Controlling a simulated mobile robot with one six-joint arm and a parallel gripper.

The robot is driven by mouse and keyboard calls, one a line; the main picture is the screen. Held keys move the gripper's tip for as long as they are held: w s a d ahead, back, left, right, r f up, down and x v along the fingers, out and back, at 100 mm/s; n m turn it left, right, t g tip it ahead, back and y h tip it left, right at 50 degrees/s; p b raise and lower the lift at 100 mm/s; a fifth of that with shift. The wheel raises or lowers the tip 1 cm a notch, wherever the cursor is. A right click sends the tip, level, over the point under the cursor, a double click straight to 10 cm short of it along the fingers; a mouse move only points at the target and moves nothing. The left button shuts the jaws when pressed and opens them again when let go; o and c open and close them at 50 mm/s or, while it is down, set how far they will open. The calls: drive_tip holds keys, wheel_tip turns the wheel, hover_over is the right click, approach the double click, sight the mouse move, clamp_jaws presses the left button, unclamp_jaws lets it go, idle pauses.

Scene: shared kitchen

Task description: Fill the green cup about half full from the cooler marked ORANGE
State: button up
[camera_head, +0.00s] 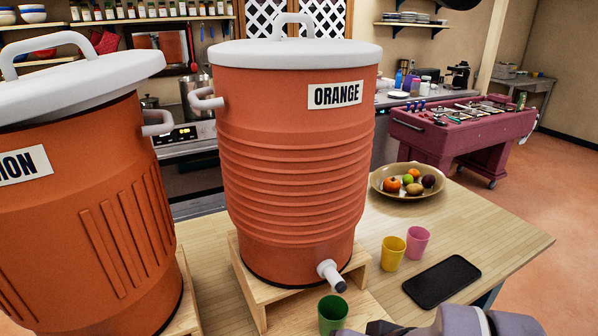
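The cooler marked ORANGE (296,160) is an orange ribbed drum with a white lid, standing on a wooden stand (262,297). Its white spigot (331,274) with a dark tip points forward and down at the lower front. The green cup (332,314) is upright at the bottom edge, just below the spigot tip in the picture; its base is cut off. I see no stream, and the cup's fill level cannot be made out. My gripper (362,330) shows only partly at the bottom edge, beside the cup on the right. Its fingers are mostly out of frame, so its grip is unclear.
A second orange cooler (80,200), its label partly cut off to "ION", stands at left. Right of the spigot are a yellow cup (392,253), a pink cup (417,242) and a black tablet-like slab (441,281). A fruit bowl (378,186) sits behind. The table's right end is clear.

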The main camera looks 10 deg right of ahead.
clamp_jaws()
idle(1.4)
